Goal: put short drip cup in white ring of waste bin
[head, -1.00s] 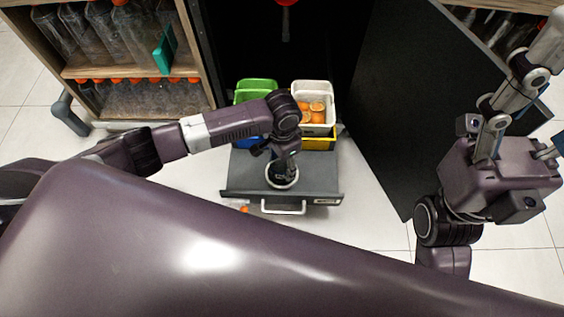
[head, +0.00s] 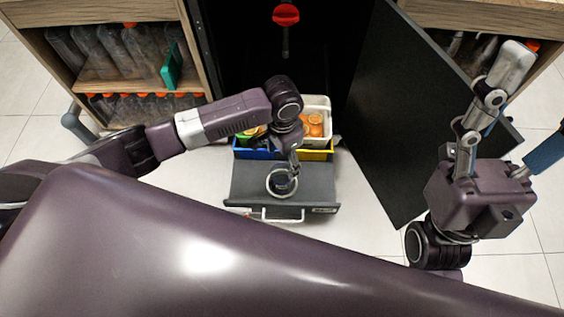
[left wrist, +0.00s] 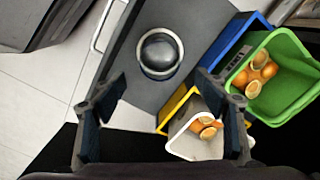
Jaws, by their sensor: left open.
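The short drip cup (left wrist: 160,48) is a dark, shiny round cup. In the left wrist view it sits within the white ring (left wrist: 159,76) on the dark grey front panel of the pulled-out waste bin (left wrist: 127,72). In the head view the white ring (head: 284,194) is partly hidden behind my left gripper (head: 290,170), with the dark cup showing inside it. My left gripper is open and empty, above the ring and apart from the cup; its two fingers (left wrist: 162,112) stand wide in the wrist view. My right gripper (head: 535,108) is at the right, fingers spread, holding nothing.
A green bin (left wrist: 290,97) and a white bin (head: 323,107) with orange pieces stand behind the panel, in blue and yellow holders. An open black door (head: 385,130) is to the right. A bottle shelf (head: 135,92) is at the left. The floor in front is clear.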

